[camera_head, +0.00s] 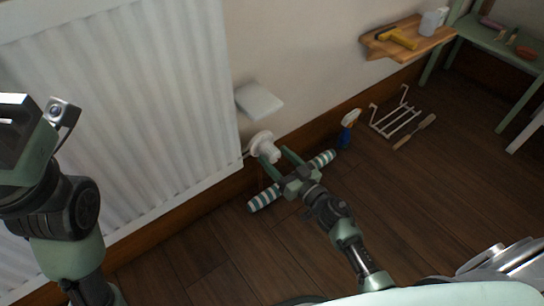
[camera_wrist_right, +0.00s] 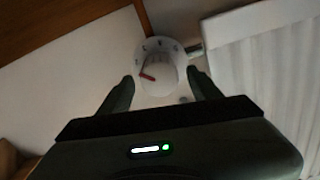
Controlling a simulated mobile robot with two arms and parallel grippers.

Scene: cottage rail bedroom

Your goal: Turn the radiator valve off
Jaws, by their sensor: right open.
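The radiator valve (camera_head: 264,146) is a white round knob low beside the right edge of the white radiator (camera_head: 130,110). In the right wrist view, the valve (camera_wrist_right: 158,62) faces me with dark marks around its rim and a red pointer on its lower left. My right gripper (camera_head: 279,161) is open at the valve. Its two fingertips (camera_wrist_right: 161,78) lie on either side of the knob's lower part in the picture; I cannot tell if they touch it. My left arm is at the left of the head view; its gripper (camera_head: 15,120) is cut by the edge, fingers not shown.
A white wall ledge (camera_head: 259,101) is above the valve. A blue spray bottle (camera_head: 348,130), a white rack (camera_head: 397,121) and a wooden-handled tool (camera_head: 415,131) are to the right. The front floor is clear.

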